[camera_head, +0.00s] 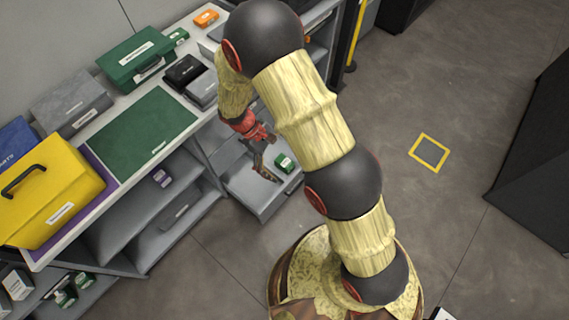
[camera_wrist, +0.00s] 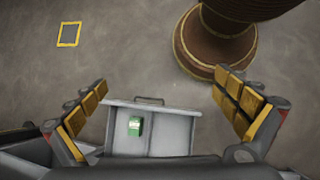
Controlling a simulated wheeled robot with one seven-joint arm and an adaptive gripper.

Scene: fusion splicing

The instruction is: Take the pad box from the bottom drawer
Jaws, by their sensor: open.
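The pad box appears to be the small green box with a white label (camera_head: 285,163) in the open drawer (camera_head: 243,183). It also shows in the wrist view (camera_wrist: 135,126), left of the middle of the drawer (camera_wrist: 172,135). The drawer is pulled out from the grey cabinet, and its handle (camera_wrist: 149,100) faces the open floor. My gripper (camera_head: 264,163) is above the drawer, left of the box in the head view. In the wrist view, the fingers of my gripper (camera_wrist: 160,108) are spread wide on either side of the drawer, with nothing between them, apart from the box.
The worktop holds a yellow case (camera_head: 45,195), a green case (camera_head: 137,58), a green mat (camera_head: 140,132) and a grey box (camera_head: 72,103). Open shelves (camera_head: 150,205) lie left of the drawer. The floor (camera_head: 455,105) to the right is mostly clear.

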